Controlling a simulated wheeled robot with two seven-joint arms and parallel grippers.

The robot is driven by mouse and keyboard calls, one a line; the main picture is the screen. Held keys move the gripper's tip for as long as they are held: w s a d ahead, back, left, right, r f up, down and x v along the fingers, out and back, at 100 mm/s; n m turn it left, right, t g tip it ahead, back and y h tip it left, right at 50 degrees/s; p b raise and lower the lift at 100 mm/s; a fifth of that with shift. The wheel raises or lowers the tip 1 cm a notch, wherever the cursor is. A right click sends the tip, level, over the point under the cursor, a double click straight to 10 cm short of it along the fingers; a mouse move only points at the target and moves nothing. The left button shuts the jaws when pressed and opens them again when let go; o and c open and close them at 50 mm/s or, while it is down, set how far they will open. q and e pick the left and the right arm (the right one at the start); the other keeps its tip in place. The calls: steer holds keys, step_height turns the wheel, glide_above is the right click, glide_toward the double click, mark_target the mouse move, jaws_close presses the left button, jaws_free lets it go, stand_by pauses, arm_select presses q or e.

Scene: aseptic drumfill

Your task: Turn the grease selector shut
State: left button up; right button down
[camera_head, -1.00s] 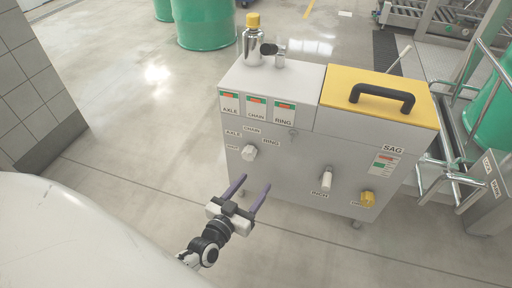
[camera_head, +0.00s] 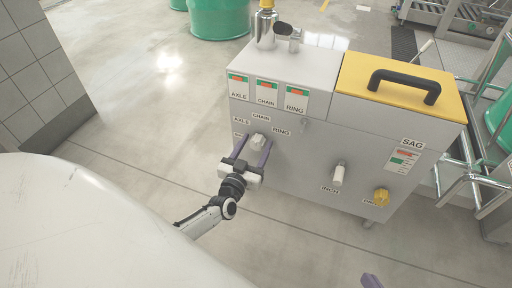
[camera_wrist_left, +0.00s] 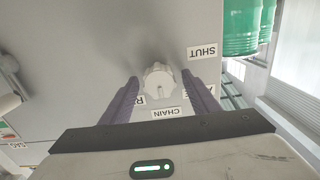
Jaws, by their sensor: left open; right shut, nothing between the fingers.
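The grease selector is a pale ribbed knob (camera_head: 258,142) on the front of the grey cabinet. Labels AXLE, CHAIN and RING surround it, and a fourth label at its left is partly hidden. In the left wrist view the knob (camera_wrist_left: 158,79) stands between my two purple fingers, with the SHUT label (camera_wrist_left: 202,53) above right and CHAIN (camera_wrist_left: 166,113) below. I cannot tell which label it points at. My left gripper (camera_head: 254,147) is open, one finger on each side of the knob, with gaps visible. My right gripper shows only as a purple fingertip (camera_head: 371,281) at the bottom edge.
The cabinet (camera_head: 290,165) also carries a white knob (camera_head: 338,175) and a yellow knob (camera_head: 381,197) lower right. A yellow lid (camera_head: 405,95) with a black handle and a metal bottle (camera_head: 265,30) are on top. Floor left of the cabinet is clear.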

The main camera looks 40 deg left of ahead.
arm_select(q)
steer(key=shift+w, duration=0.15)
arm_select(e)
steer(key=shift+r, duration=0.2)
arm_select(q)
steer(key=c, duration=1)
arm_select(e)
steer(key=shift+f, duration=0.1)
arm_select(q)
steer(key=shift+n, duration=1.3)
steer(key=n+b, duration=0.1)
steer(key=n, duration=0.3)
steer(key=shift+a+n, duration=0.1)
steer(key=shift+n, duration=0.2)
steer(key=n, duration=0.2)
steer(key=shift+f+n, duration=0.1)
steer(key=shift+n, duration=0.3)
steer(key=n, duration=0.6)
steer(key=shift+b, duration=0.3)
arm_select(e)
steer(key=shift+a+r+t+y, duration=0.3)
steer(key=shift+a+r+y, duration=0.15)
steer(key=shift+r, duration=0.3)
arm_select(q)
steer(key=shift+f, duration=0.1)
